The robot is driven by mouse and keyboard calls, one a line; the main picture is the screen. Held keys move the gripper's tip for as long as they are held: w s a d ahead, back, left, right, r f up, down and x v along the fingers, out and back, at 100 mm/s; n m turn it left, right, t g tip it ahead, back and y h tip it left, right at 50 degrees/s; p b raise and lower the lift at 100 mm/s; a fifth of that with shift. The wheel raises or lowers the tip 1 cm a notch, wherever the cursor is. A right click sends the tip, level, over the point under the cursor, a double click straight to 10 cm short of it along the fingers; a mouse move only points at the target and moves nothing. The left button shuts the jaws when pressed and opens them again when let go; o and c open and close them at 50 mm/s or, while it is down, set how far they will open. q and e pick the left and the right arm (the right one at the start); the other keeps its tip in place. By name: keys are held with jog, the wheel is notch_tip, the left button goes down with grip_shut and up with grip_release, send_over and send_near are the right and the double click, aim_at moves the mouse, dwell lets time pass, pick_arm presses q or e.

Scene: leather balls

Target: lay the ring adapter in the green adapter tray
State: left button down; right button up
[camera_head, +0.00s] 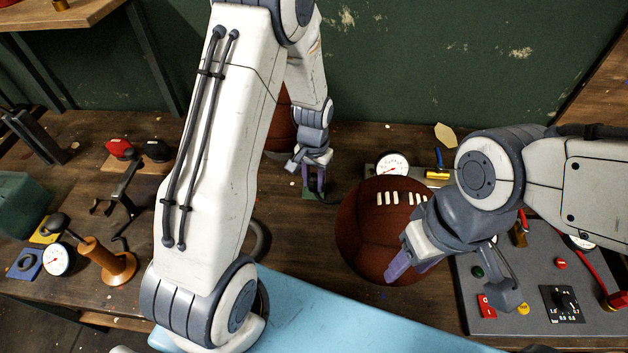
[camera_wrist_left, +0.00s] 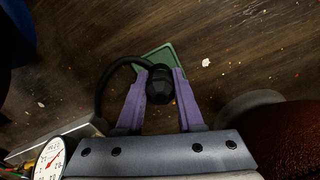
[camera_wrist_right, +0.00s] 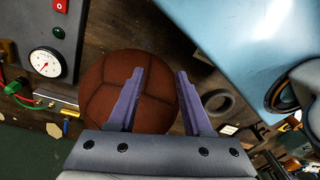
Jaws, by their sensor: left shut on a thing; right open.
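My left gripper (camera_head: 316,190) is shut on a black piece with a round knob and a curved black arc, which I take to be the ring adapter (camera_wrist_left: 160,88). The arc bends away to the left in the left wrist view, and its far end is partly hidden.
The leather ball (camera_head: 365,235) stands right of my left gripper. A grey control panel (camera_head: 520,320) is at the right, a gauge (camera_head: 391,166) behind the ball.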

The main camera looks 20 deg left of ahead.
pick_arm(q)
jog(key=shift+f, duration=0.25)
jog(key=shift+f, duration=0.2)
jog(key=c, duration=0.5)
grip_release()
jog(key=shift+c, duration=0.2)
jog(key=shift+r, duration=0.15)
